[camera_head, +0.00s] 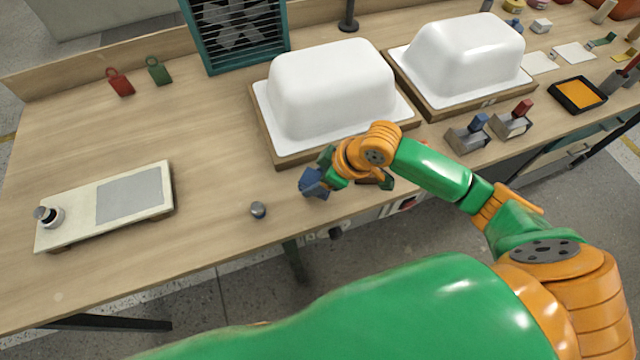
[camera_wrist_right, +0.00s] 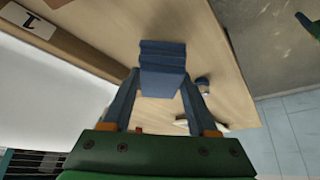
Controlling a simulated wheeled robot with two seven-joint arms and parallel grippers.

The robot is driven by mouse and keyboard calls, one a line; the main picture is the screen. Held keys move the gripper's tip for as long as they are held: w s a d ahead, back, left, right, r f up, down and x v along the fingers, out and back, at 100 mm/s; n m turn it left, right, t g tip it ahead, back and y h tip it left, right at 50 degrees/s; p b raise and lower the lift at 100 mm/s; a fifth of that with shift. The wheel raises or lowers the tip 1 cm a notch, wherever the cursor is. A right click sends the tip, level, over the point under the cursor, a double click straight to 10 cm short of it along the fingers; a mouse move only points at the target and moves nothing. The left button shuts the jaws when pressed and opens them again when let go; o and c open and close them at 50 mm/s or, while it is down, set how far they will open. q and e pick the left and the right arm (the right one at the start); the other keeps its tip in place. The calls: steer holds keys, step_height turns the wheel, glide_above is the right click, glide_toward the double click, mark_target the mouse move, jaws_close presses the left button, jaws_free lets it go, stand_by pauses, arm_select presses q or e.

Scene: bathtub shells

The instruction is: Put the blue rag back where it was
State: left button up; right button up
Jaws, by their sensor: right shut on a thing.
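The blue rag (camera_head: 314,184) is a small folded block between the fingers of my right gripper (camera_head: 325,176), near the front edge of the bench. In the right wrist view the rag (camera_wrist_right: 163,62) sits between both fingertips of my right gripper (camera_wrist_right: 160,85), which is shut on it. The bench top shows behind it; I cannot tell whether the rag touches the wood. A blue piece (camera_head: 479,122) and a red piece (camera_head: 524,107) stand in two grey metal holders at the right. My left gripper is not in view.
Two white tub shells (camera_head: 333,88) (camera_head: 465,58) on wooden bases stand behind my right arm. A small grey knob (camera_head: 258,210) stands left of the rag. A pale board with a grey panel (camera_head: 130,197) lies at the left.

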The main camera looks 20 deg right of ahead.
steer(key=f, duration=0.4)
steer(key=shift+w+d, duration=0.15)
steer(key=shift+w, duration=0.05)
steer(key=o, duration=1.3)
steer(key=shift+f, duration=0.1)
steer(key=p+v, duration=0.1)
steer(key=v, duration=1.1)
steer(key=shift+s, duration=0.1)
